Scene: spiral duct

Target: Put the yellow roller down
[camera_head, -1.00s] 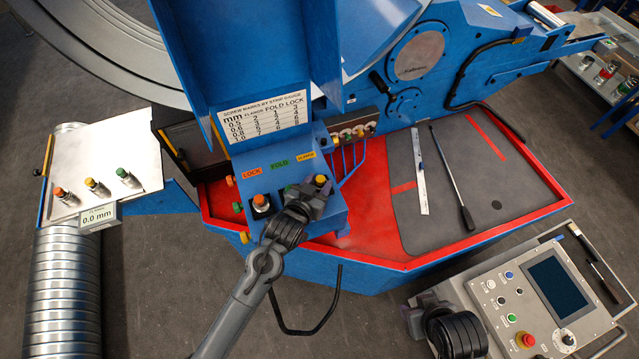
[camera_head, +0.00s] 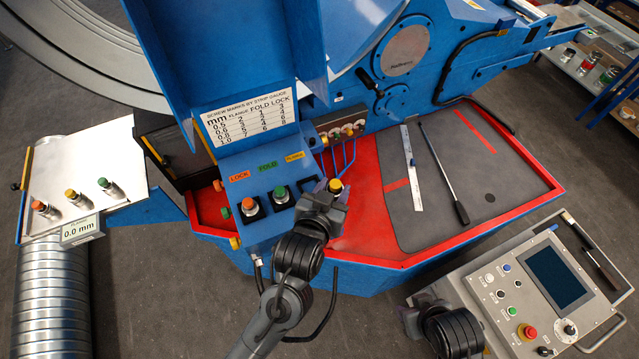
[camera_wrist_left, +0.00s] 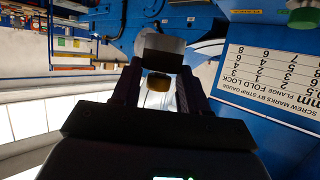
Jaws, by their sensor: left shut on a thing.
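My left gripper (camera_head: 332,191) is shut on a yellow-topped roller (camera_head: 335,185), to the right of the label console (camera_head: 270,228). In the left wrist view the roller's yellow end (camera_wrist_left: 158,82) shows between the two fingers, with a pale grey body (camera_wrist_left: 163,48) beyond it. An orange roller (camera_head: 249,205) and a green roller (camera_head: 281,193) stand on the console under the LOCK and FOLD labels. A dark spot (camera_head: 308,184) shows near the FLANGE label, partly beside my gripper. My right gripper (camera_head: 412,319) is at the lower edge, and its jaws are unclear.
A metal plate (camera_head: 85,180) at left carries orange, yellow and green rollers and a 0.0 mm display (camera_head: 81,229). A red-rimmed tray (camera_head: 440,250) holds a ruler (camera_head: 411,168) and a rod (camera_head: 445,175). A control panel (camera_head: 540,295) stands at lower right.

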